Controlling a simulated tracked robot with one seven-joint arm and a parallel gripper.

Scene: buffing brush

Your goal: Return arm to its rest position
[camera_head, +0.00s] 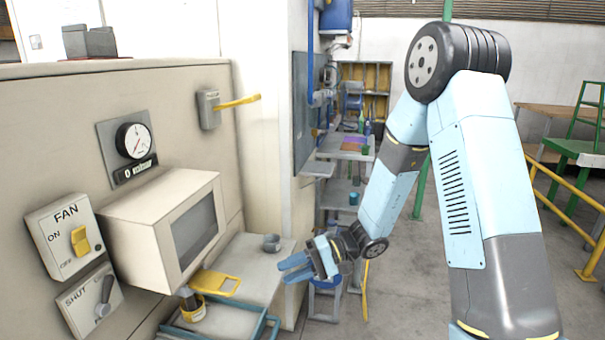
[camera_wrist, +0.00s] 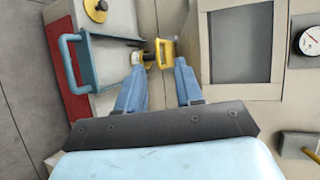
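My gripper (camera_head: 287,269) has blue fingers and hangs in front of the shelf at the machine's right end, pointing left toward the machine. In the wrist view the two fingers of my gripper (camera_wrist: 159,66) stand apart with nothing held between them. A yellow-handled buffing brush (camera_head: 218,283) is under the boxy machine housing, left of and apart from my gripper. It also shows beyond my fingertips in the wrist view (camera_wrist: 166,51). My arm is light blue and grey, reaching out from the right side of the head view and bent at the elbow.
The boxy housing (camera_head: 148,226) juts from the beige panel. A blue-edged tray (camera_head: 262,328) sits below it. A small grey cup (camera_head: 271,243) stands on the shelf behind my gripper. A yellow lever (camera_head: 237,102) sticks out above. Open floor lies right, before a yellow railing (camera_head: 567,212).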

